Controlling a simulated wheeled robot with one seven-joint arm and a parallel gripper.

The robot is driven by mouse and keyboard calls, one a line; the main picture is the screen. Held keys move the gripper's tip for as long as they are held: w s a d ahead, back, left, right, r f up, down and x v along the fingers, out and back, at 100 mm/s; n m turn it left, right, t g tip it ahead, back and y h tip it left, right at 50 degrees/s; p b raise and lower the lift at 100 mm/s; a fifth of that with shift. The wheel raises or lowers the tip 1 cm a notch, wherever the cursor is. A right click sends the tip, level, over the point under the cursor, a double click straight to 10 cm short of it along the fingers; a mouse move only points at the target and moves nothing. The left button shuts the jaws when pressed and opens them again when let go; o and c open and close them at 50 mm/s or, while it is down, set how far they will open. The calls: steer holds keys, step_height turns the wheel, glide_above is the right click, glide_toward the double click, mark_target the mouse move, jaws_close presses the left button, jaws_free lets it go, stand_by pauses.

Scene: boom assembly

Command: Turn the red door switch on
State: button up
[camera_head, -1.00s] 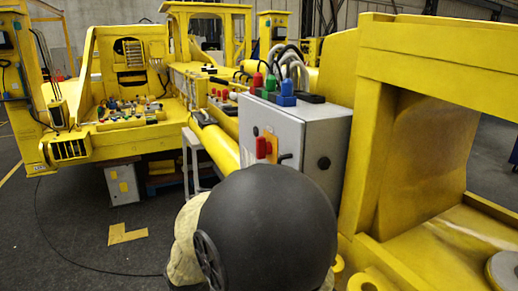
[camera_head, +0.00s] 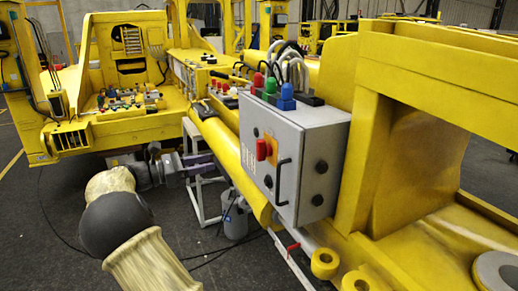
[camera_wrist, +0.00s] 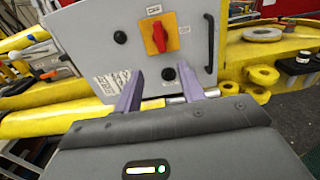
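The red door switch (camera_head: 262,150) sits on a yellow plate on the front door of a grey control box (camera_head: 290,145). In the wrist view the red switch (camera_wrist: 159,37) is at the upper middle, its knob close to upright in the picture, with small labels above and to its right. My gripper (camera_head: 208,168) is left of the box in the head view, apart from it. In the wrist view my gripper (camera_wrist: 165,80) has its two purple fingers spread with nothing between them, below the switch.
A black door handle (camera_head: 282,183) and round black knobs are on the box. Red, green and blue connectors (camera_head: 271,87) stand on top. A yellow tube (camera_head: 225,150) runs left of the box. Yellow rings (camera_head: 324,263) lie low at its right. Open floor is at lower left.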

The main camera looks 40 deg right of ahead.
mark_target(257, 152)
steer(key=shift+d, duration=0.1)
steer(key=p+x, duration=0.6)
steer(key=x, duration=1.1)
steer(key=shift+w+d, duration=0.1)
steer(key=shift+d, duration=0.1)
steer(key=shift+c, duration=0.4)
steer(key=c, duration=0.5)
steer(key=shift+c, duration=0.2)
